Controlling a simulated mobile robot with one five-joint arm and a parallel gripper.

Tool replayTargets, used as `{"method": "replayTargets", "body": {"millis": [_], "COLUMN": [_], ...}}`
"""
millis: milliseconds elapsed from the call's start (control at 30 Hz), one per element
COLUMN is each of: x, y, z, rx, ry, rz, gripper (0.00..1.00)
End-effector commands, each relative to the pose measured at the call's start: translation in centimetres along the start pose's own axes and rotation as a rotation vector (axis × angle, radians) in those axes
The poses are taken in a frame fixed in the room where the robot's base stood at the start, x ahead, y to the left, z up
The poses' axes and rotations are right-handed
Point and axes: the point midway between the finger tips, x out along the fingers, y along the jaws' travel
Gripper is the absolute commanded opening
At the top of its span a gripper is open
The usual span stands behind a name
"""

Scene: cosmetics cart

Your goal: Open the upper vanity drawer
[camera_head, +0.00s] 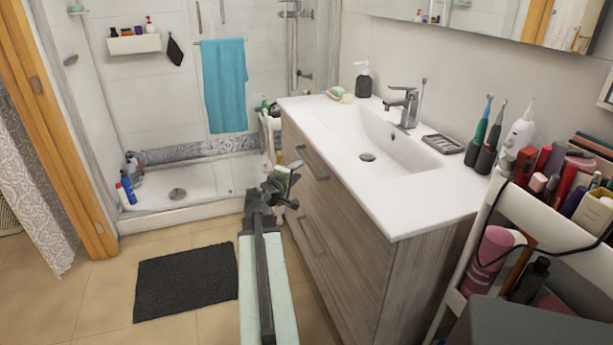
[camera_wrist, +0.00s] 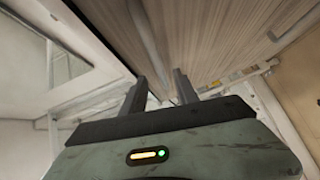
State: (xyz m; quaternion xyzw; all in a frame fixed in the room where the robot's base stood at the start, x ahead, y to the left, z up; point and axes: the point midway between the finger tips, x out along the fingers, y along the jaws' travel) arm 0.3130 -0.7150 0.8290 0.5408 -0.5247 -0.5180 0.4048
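The vanity (camera_head: 355,235) has a grey wood-grain front and two drawers, one above the other. The upper drawer's bar handle (camera_head: 312,162) is in view and the drawer looks closed. The lower drawer's handle (camera_head: 312,236) sits below it. My gripper (camera_head: 291,184) is in front of the vanity, close to the upper drawer front and left of its handle. In the wrist view my gripper's two fingers (camera_wrist: 160,88) are apart, with the wood-grain front (camera_wrist: 215,40) beyond. A grey strip runs toward the gap between them; I cannot tell whether it touches either finger.
A white sink top (camera_head: 420,195) covers the vanity, with a faucet (camera_head: 404,105) and soap dispenser (camera_head: 363,80). A loaded cosmetics cart (camera_head: 545,225) stands at right. A dark mat (camera_head: 187,282) lies on the floor at left. A shower (camera_head: 190,190) is behind.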

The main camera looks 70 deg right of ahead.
Motion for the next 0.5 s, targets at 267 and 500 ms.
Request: {"method": "replayTargets", "body": {"millis": [267,500], "x": [2.4,6.8], "y": [0.1,0.0], "z": [-0.2,-0.2], "rx": [0.002,0.002], "ry": [0.000,-0.002], "rz": [-0.001,-0.002], "gripper": [0.36,0.36]}}
